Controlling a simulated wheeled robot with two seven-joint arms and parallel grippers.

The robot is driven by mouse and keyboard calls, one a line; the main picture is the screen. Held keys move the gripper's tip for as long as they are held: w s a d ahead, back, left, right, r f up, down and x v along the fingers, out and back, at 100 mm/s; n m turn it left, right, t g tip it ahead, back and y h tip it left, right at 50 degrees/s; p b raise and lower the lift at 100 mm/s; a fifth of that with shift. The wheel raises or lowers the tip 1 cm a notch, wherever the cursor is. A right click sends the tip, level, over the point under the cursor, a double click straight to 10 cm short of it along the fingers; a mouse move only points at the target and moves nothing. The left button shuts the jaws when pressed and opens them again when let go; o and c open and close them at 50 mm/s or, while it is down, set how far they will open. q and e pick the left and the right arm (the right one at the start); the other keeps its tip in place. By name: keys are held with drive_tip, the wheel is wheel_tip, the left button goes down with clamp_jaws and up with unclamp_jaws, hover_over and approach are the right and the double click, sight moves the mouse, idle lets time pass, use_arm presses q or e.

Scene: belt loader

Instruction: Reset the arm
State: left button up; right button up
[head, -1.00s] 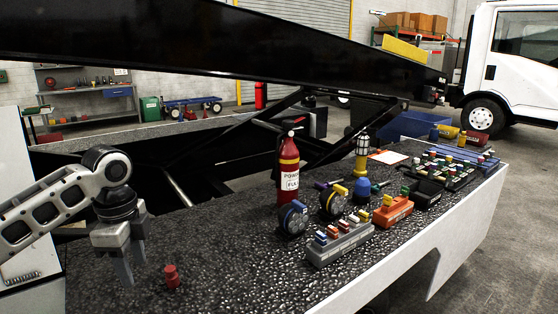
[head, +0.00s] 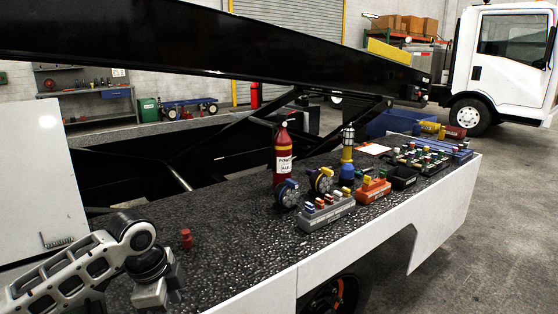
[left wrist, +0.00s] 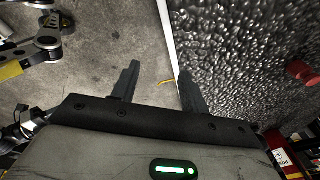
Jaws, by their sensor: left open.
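My left gripper (head: 160,296) is low at the left of the head view, over the near edge of the dark speckled deck (head: 235,245). In the left wrist view its two fingers (left wrist: 158,88) stand apart with nothing between them, over the concrete floor and a white edge. A small red knob-like piece (head: 186,238) stands on the deck behind the gripper, apart from it. The piece also shows at the right edge of the left wrist view (left wrist: 303,73). My right gripper is not in view.
A red fire extinguisher (head: 283,158), a grey button block (head: 326,212) and an orange block (head: 372,190) stand along the deck. A black beam (head: 215,45) slopes overhead. The concrete floor (head: 455,255) at right is clear; a white truck (head: 500,65) stands beyond.

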use_arm(q)
drive_tip(key=s+d+f+n+t+h, duration=0.4)
drive_tip(key=s+d+f+n, duration=0.2)
drive_tip(key=s+d+f, duration=0.55)
drive_tip(key=s+a+f+n+t+y, duration=0.2)
drive_tip(key=s+a+f+n+t, duration=0.1)
drive_tip(key=s+a+n+t, duration=0.2)
drive_tip(key=s+n, duration=0.2)
drive_tip(key=s, duration=0.2)
drive_tip(key=shift+s+n, duration=0.15)
drive_tip(key=shift+n, duration=0.15)
